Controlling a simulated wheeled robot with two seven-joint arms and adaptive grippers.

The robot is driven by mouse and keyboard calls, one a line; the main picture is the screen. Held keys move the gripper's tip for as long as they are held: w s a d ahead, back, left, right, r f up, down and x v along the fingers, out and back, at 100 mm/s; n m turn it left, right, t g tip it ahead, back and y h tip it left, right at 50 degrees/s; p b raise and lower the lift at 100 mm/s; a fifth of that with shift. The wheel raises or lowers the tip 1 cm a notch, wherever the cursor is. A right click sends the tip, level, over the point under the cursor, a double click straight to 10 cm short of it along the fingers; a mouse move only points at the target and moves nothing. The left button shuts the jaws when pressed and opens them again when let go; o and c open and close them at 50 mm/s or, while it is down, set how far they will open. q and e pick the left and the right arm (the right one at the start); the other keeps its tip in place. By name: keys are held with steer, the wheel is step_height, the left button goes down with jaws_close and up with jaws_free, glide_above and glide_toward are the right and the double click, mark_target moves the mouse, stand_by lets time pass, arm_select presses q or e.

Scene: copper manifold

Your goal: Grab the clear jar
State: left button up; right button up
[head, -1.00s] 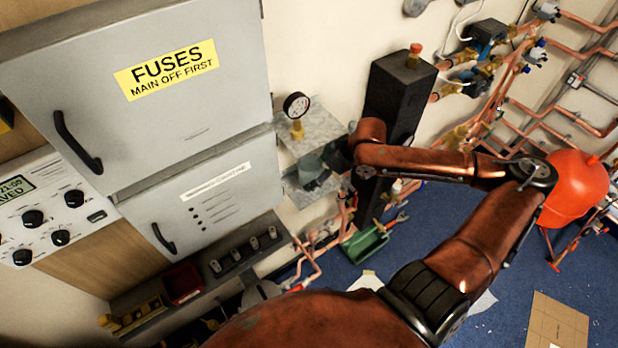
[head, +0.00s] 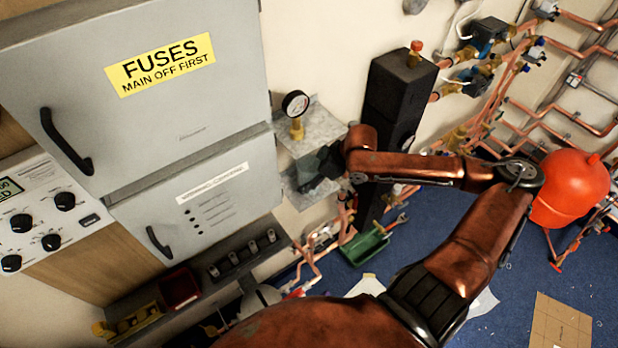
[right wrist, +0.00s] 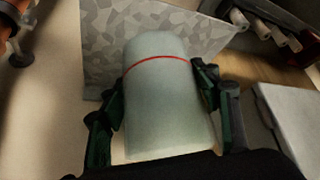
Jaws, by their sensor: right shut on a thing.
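The clear jar (right wrist: 165,95) fills the middle of the right wrist view. It is a pale, see-through cylinder with a red line around it. My right gripper (right wrist: 160,92) has one dark green finger on each side of it and is shut on it. In the head view my right gripper (head: 322,170) is at the small grey metal shelf unit (head: 315,126), between its upper and lower plates. There the jar is mostly hidden behind the gripper. My left gripper is out of view.
A pressure gauge (head: 296,104) stands on the shelf unit's top. A grey fuse cabinet (head: 222,125) is close on the left, and a black column (head: 395,105) is close on the right. A green tray (head: 365,246) sits below. Copper pipes line the wall.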

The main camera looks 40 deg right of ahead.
steer(key=c, duration=0.4)
steer(key=shift+c, duration=0.2)
